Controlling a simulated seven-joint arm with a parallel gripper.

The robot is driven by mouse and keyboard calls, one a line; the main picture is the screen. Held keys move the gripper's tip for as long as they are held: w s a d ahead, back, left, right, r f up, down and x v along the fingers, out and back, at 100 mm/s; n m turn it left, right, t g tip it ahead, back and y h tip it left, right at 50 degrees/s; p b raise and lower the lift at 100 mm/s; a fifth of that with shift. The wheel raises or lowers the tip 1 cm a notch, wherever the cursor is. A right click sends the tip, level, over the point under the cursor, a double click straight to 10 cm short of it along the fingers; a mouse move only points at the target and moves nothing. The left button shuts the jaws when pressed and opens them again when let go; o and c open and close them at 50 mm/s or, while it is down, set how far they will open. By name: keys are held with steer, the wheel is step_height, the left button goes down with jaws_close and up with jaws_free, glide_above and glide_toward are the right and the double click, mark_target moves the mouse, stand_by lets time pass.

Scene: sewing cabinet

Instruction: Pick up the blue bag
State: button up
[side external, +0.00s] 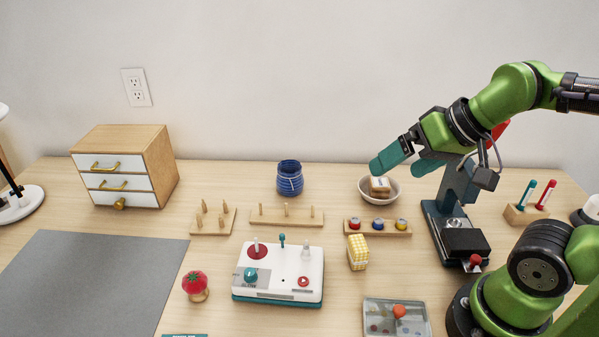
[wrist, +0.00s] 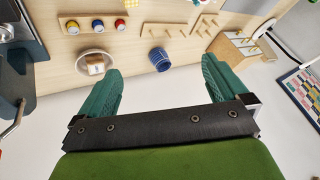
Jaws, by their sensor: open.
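The blue bag (side external: 290,180) is a small dark blue, ribbed, round container standing upright near the back of the table, with an open top. In the wrist view the bag (wrist: 160,61) shows at the upper middle, in the gap between my fingers but beyond their tips. My gripper (side external: 402,166) has two teal fingers spread apart and empty. In the side view it hangs above and to the right of the bag, over the area of the bowl. The fingers do not touch the bag.
A bowl (side external: 365,194) with a small block stands right of the bag. A wooden peg rack (side external: 286,219) lies in front of it. A drawer cabinet (side external: 158,168) stands left, a sewing machine (side external: 432,225) right. Table is clear immediately beside the bag.

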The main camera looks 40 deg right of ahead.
steer(key=w+d+f+g, duration=0.2)
steer(key=w+d+f, duration=0.1)
steer(key=w, duration=0.5)
steer(key=n+y, duration=0.2)
steer(key=n, duration=0.9)
glide_above(286, 171)
steer(key=s, duration=0.5)
step_height(286, 171, down, 13)
steer(key=shift+x, duration=3.15)
steer(key=shift+w+d, duration=0.1)
steer(key=shift+d, duration=0.05)
steer(key=shift+c, duration=0.5)
